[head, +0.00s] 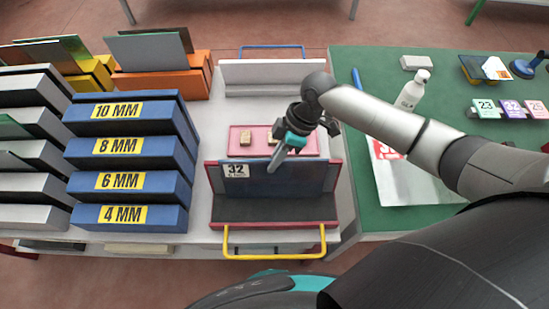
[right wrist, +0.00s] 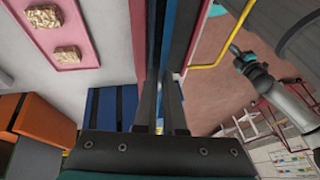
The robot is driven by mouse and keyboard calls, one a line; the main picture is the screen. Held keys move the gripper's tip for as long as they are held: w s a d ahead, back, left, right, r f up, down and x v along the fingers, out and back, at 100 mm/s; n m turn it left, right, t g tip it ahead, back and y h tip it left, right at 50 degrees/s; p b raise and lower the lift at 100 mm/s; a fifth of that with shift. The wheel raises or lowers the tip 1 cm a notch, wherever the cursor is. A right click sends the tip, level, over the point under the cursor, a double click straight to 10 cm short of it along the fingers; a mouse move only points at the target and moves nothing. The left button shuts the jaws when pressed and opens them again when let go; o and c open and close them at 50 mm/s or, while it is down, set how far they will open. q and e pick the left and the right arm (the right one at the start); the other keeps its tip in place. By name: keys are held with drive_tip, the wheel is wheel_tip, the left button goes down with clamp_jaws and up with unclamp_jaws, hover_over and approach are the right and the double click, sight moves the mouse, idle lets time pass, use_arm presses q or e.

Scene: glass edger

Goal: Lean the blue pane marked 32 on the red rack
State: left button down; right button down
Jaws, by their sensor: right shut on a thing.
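The blue pane marked 32 (head: 250,181) stands nearly upright on the red rack (head: 328,212), along the rack's dark ledge, with its label at the upper left. My right gripper (head: 278,161) is shut on the pane's upper edge near its middle. The right wrist view shows the pane edge-on (right wrist: 158,45) between the two fingers. Whether its lower edge rests on the ledge is hard to tell. An arm that looks like my left, with its gripper (right wrist: 236,50), shows at the right of the wrist view; its jaws are too small to read.
A pink tray (head: 235,149) with small tan blocks lies behind the rack. A blue slotted rack with thickness labels (head: 120,147) stands to the left. A yellow handle (head: 275,256) is at the front edge. The green table (head: 355,150) holds a bottle (head: 412,91) and number tags.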

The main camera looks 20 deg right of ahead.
drive_tip(key=c, duration=0.9)
unclamp_jaws()
drive_tip(key=p+v, duration=0.1)
drive_tip(key=v, duration=1.4)
drive_tip(key=shift+r+p, duration=0.2)
drive_tip(key=shift+p, duration=0.1)
